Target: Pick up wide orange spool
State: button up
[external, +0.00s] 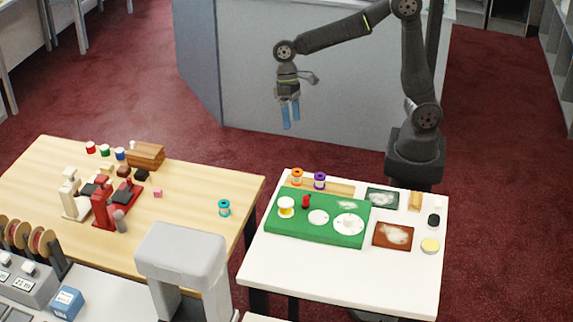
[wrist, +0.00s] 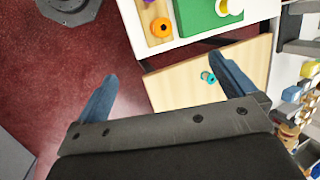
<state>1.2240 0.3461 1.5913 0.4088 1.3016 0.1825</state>
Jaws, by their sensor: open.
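The orange spool (external: 297,177) stands upright at the back left of the white table, on a wooden strip, just left of a purple spool (external: 320,181). In the wrist view the orange spool (wrist: 161,27) shows from above near the top, with its dark centre hole visible. My gripper (external: 290,125) hangs in the air behind and above the white table, pointing down. Its blue fingers are apart and empty, and the wrist view shows the open gripper (wrist: 168,85) well away from the spool.
A green board (external: 273,224) on the white table holds white discs, a yellow-and-white spool (external: 286,207) and a small red piece (external: 306,202). A teal spool (external: 224,208) stands on the wooden table (external: 190,225) to the left. The air around my gripper is free.

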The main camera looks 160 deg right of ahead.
jog(key=c, duration=0.9)
jog(key=shift+o, duration=0.2)
jog(key=n+g+h, duration=0.1)
jog(key=g+h, duration=0.1)
jog(key=g, duration=0.2)
send_over(297, 172)
jog(key=f, duration=1.2)
jog(key=shift+w+a, duration=0.15)
jog(key=shift+a, duration=0.05)
jog(key=shift+d+f, duration=0.15)
jog(key=shift+f, duration=2.55)
